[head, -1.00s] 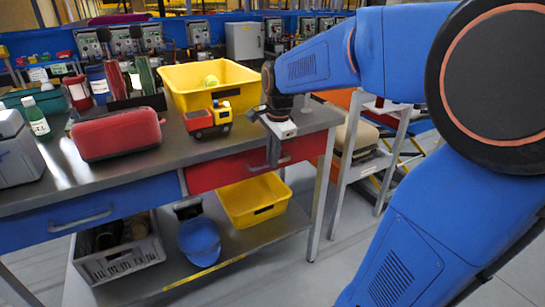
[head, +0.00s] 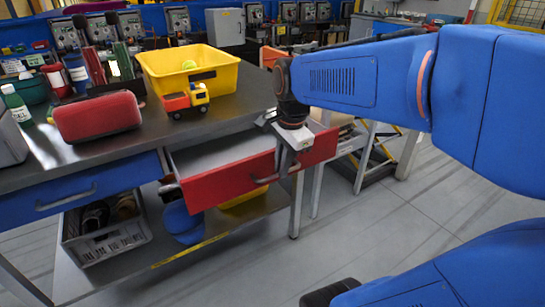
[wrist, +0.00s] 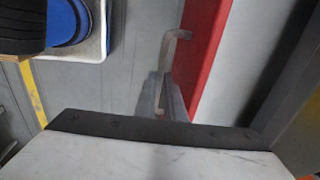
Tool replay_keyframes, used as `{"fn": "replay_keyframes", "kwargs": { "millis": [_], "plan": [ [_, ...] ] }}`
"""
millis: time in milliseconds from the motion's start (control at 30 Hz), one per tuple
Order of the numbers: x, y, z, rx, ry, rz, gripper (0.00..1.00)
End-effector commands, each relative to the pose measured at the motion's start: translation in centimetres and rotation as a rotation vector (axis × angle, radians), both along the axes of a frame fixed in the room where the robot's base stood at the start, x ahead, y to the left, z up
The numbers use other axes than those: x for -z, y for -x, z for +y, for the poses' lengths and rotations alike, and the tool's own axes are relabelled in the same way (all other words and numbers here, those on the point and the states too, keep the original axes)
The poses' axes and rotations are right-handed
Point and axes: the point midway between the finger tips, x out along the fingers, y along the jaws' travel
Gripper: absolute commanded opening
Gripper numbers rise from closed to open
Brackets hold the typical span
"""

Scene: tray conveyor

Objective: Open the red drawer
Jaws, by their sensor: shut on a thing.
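The red drawer (head: 222,183) under the right part of the workbench is pulled well out, and its pale, empty-looking inside (head: 222,152) shows from above. Its grey bar handle (head: 262,182) runs across the front. My gripper (head: 281,172) points down at the drawer front and is shut on the handle near its right part. In the wrist view the red drawer front (wrist: 203,50) stands beside the handle (wrist: 172,42), and my gripper's fingers (wrist: 162,100) close around the bar. The fingertips are partly hidden in the head view.
A blue drawer (head: 80,190) to the left is shut. On the bench stand a yellow bin (head: 190,88), a toy truck (head: 186,101) and a red case (head: 97,117). A grey crate (head: 108,245) sits on the lower shelf. The floor (head: 350,235) in front is clear.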

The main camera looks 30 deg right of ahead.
Motion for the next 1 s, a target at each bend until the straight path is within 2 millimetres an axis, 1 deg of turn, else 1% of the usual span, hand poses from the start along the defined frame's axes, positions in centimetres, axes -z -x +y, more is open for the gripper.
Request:
{"fn": "replay_keyframes", "kwargs": {
  "millis": [100, 233, 667, 700, 733, 1000],
  "plan": [
    [-0.1, 1.3, 0.0, 0.002, 0.0, -0.002, 0.0],
    [-0.1, 2.0, 0.0, 0.001, 0.0, -0.001, 0.0],
    [-0.1, 2.3, 0.0, 0.0, 0.0, -0.001, 0.0],
    [-0.1, 2.3, 0.0, 0.0, 0.0, -0.002, 0.14],
    [-0.1, 2.3, 0.0, 0.0, 0.0, -0.001, 0.17],
    [-0.1, 2.3, 0.0, 0.0, 0.0, -0.001, 0.17]
  ]
}}
